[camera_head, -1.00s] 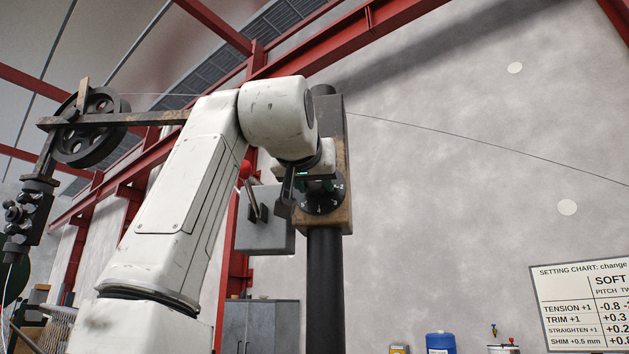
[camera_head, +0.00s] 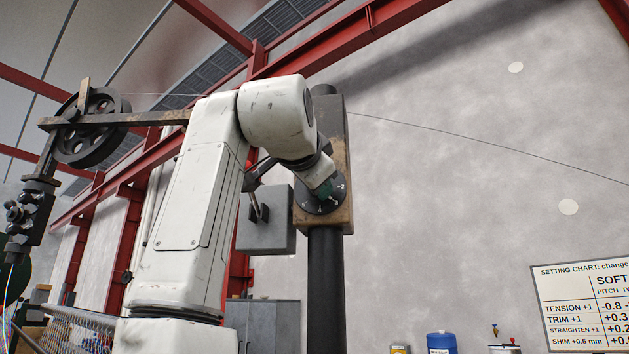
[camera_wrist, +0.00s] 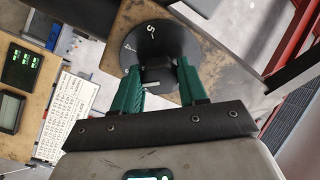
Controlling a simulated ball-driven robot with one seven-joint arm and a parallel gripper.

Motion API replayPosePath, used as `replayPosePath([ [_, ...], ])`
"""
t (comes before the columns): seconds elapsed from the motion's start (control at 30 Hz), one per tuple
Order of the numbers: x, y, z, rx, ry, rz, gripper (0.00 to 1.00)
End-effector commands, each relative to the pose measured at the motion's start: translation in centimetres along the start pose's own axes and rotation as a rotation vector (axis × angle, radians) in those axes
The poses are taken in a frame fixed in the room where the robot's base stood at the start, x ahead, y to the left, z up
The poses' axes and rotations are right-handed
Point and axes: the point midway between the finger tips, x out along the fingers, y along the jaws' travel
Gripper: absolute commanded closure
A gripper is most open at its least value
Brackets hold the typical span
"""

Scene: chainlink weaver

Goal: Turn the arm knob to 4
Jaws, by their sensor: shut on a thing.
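The arm knob is a black round dial (camera_head: 312,208) with white numbers, on a worn wooden board (camera_head: 345,215) on a dark post. In the wrist view the dial (camera_wrist: 178,35) shows a 5 near its top and a smaller mark at left that I cannot read surely. The knob's raised black grip (camera_wrist: 158,64) stands between the green fingers of my gripper (camera_wrist: 160,75), which is shut on it. In the head view my gripper (camera_head: 325,188) covers the dial's upper part. I cannot tell which number the knob is set to.
A grey box (camera_head: 278,225) with a lever is close left of the knob. A thin wire crosses to the right of the post. A setting chart (camera_head: 590,305) is at lower right. A dark spoked wheel (camera_head: 92,128) is at left. Dark display units (camera_wrist: 20,68) show in the wrist view.

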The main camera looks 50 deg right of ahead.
Motion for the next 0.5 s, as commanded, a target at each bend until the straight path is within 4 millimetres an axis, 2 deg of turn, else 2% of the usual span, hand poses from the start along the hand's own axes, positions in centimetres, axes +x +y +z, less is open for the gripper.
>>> replayPosePath([
  [0.5,-0.02,-0.1,-0.07,0.466,0.002,-0.001,0.88],
])
